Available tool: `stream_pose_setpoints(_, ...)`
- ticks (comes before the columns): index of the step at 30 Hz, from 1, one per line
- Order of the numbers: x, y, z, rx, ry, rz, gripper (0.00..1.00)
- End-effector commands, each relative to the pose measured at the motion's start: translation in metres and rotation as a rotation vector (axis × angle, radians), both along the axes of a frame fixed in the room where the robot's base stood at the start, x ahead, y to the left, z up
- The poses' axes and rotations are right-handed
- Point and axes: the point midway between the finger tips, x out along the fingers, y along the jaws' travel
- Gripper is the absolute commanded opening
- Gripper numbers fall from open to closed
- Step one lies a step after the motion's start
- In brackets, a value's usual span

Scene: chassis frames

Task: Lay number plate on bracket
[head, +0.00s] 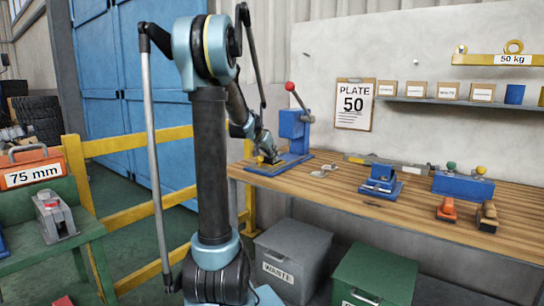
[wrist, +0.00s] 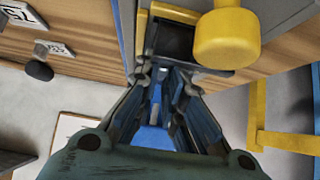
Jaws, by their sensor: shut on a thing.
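My gripper (head: 268,154) is low over the left end of the bench, at the base of a blue press (head: 292,128) with a red-knobbed lever. In the wrist view my gripper (wrist: 168,72) is shut on a dark, square-ended piece (wrist: 175,42) beside yellow parts. I cannot tell whether this piece is a number plate, or whether it touches the press. A blue fixture (head: 381,182) stands mid-bench; I cannot tell whether it is the bracket.
A yellow round knob (wrist: 228,40) is close beside my fingers. A small grey piece (head: 324,170) lies right of the press. A blue box (head: 463,186) and an orange-handled tool (head: 447,209) are farther right.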

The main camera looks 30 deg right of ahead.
Motion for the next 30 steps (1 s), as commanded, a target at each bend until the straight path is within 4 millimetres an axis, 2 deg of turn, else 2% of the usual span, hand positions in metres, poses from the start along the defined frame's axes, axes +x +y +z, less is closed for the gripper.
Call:
stream_pose_setpoints(1,-0.003,0.002,-0.007,0.009,0.004,-0.004,0.00)
stream_pose_setpoints(8,-0.001,0.001,-0.015,0.012,0.010,-0.008,0.00)
stream_pose_setpoints(9,0.000,0.001,-0.016,0.013,0.011,-0.008,0.16)
stream_pose_setpoints(11,0.001,0.000,-0.017,0.012,0.013,-0.009,0.29)
stream_pose_setpoints(30,0.019,0.004,-0.029,0.015,0.027,-0.004,0.30)
